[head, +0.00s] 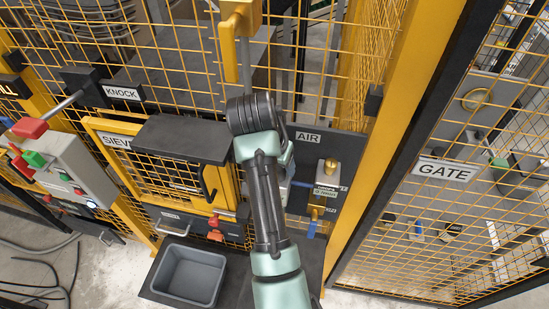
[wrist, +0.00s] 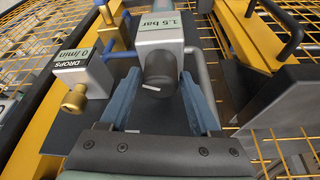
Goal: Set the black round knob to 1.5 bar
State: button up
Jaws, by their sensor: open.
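The black round knob (wrist: 160,72) sits on the front of a light grey block (wrist: 161,35) in the wrist view. The knob has a short white mark near its lower front edge. A label on top of the block (wrist: 160,24) reads 1.5 bar. My gripper (wrist: 159,80) is open, with one blue finger on each side of the knob. Whether the fingers touch it I cannot tell. In the head view, my arm hides the knob and the gripper's fingers.
Left of the knob in the wrist view is a box (wrist: 84,75) labelled DROPS, 0 /min, with a brass knob (wrist: 74,98). The head view shows the AIR sign (head: 308,137), yellow mesh fencing, a SIEVE hatch (head: 180,140) and a grey bin (head: 188,275).

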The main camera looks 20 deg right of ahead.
jog(key=p+v, duration=0.4)
jog(key=v, duration=0.8)
jog(key=shift+r, duration=0.3)
jog(key=shift+s, duration=0.1)
